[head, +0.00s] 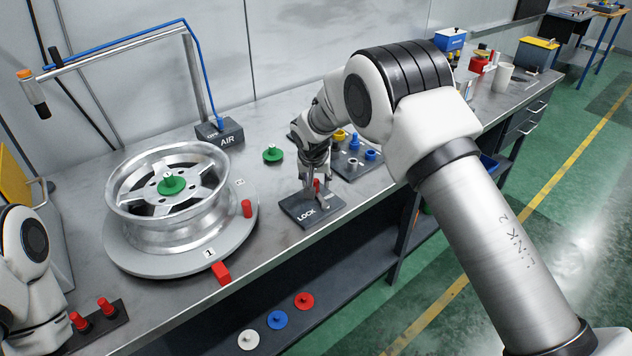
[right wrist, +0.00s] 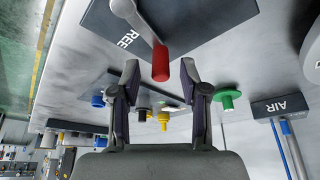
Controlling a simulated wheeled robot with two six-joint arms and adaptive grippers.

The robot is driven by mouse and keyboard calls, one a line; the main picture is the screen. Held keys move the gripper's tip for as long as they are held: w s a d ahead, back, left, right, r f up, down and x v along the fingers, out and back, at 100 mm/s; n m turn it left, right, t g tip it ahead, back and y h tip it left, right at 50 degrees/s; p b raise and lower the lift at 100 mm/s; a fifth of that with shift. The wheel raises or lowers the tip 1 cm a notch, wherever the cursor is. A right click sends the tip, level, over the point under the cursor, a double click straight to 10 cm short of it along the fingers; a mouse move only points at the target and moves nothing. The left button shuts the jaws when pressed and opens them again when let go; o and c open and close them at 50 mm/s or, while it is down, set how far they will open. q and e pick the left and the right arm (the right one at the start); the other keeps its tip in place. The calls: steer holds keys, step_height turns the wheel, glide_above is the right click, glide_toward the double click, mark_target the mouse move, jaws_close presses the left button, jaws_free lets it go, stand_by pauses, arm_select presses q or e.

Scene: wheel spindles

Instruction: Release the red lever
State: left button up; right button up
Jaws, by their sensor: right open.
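The red lever has a red cylindrical grip (head: 317,185) on a grey arm and sits on a dark base plate (head: 318,214) marked LOCK. In the right wrist view the red grip (right wrist: 160,64) hangs between the fingertips. The letters "REE" show on the plate (right wrist: 105,22) there. My right gripper (head: 316,190) is open, with its fingers on either side of the red grip; a gap shows at each side in the wrist view (right wrist: 159,82). In the head view the fingers partly hide the lever. My left arm shows at the left edge, but its gripper is out of frame.
A silver wheel (head: 165,200) with a green hub piece (head: 171,185) sits on a round turntable (head: 150,264) to the left. Behind stand an AIR box (head: 220,133), a loose green piece (head: 273,154) and a tray of coloured pieces (head: 350,170).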

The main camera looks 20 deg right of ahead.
steer(key=v, duration=1)
steer(key=shift+r, duration=0.2)
steer(key=shift+s, duration=0.2)
